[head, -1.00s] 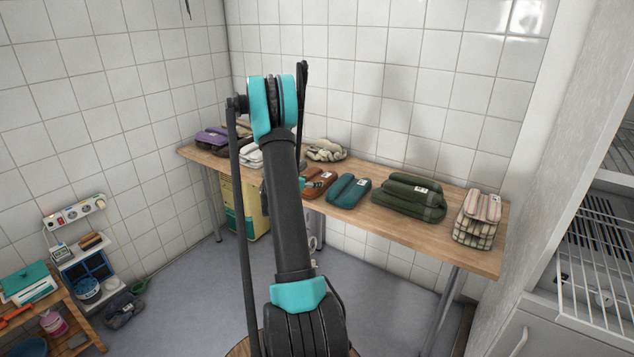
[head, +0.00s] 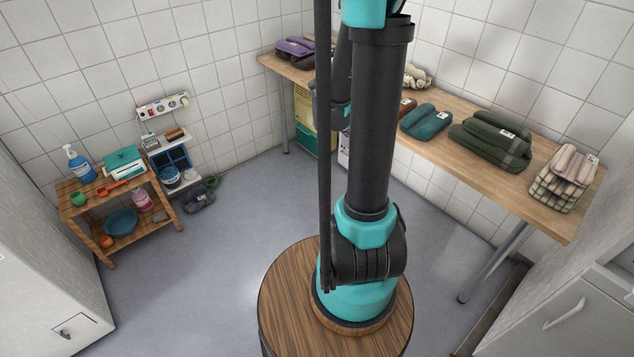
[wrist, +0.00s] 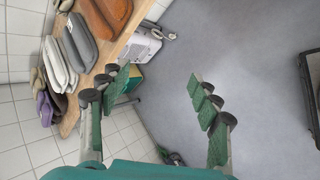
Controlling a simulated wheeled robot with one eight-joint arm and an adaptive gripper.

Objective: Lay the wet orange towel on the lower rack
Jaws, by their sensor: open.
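A folded orange-brown towel (wrist: 102,15), the only orange-looking one, lies on the wooden bench at the top of the wrist view. In the head view only a sliver of it (head: 406,106) shows beside my arm. My gripper (wrist: 158,80) is open and empty, its green-padded fingers spread above the grey floor beside the bench edge. The towel is beyond the left finger, apart from it. The wire racks are out of view now; only the front of the pale cabinet (head: 575,325) shows at right.
The bench (head: 450,112) also holds teal (head: 426,121), dark green (head: 490,143), striped (head: 565,175) and purple (head: 294,48) folded textiles. A wooden shelf cart (head: 118,215) stands at left. The floor between is mostly clear. A dark-rimmed object (wrist: 312,85) shows at right in the wrist view.

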